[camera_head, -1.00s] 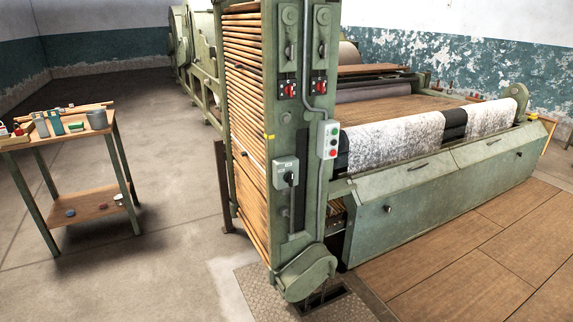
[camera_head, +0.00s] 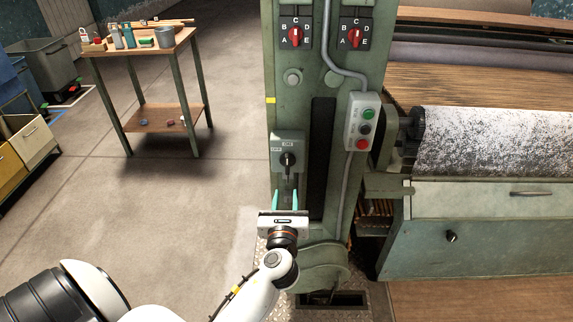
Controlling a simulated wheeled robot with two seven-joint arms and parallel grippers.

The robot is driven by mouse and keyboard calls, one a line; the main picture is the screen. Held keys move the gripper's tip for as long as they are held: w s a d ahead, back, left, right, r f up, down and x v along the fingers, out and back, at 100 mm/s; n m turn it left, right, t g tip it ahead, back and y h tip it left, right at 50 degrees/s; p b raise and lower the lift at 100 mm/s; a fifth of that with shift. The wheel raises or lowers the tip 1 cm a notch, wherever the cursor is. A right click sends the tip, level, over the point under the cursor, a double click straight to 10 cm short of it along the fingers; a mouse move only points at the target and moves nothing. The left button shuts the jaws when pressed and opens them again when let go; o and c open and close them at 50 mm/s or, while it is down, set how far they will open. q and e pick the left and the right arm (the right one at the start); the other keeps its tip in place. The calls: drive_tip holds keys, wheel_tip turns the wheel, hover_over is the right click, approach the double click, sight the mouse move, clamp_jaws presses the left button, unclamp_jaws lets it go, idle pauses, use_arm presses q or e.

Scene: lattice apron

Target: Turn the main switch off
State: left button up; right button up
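My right gripper is out of view.
Two red selector knobs (camera_head: 295,36) (camera_head: 355,37) sit higher on the post. A push-button box (camera_head: 361,121) with green and red buttons is right of the switch. A conduit (camera_head: 345,190) runs down the post. A wooden table (camera_head: 150,50) with tools stands at the back left.

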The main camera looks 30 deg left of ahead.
sight(287, 160)
use_arm(q)
drive_tip(key=shift+y, duration=0.5)
drive_tip(key=x, duration=0.4)
drive_tip(key=r+x, duration=0.1)
drive_tip(key=x, duration=0.3)
drive_tip(key=r+x, duration=0.1)
drive_tip(key=x, duration=0.3)
drive_tip(key=shift+w, duration=0.2)
drive_tip(key=shift+r, duration=0.1)
clamp_jaws()
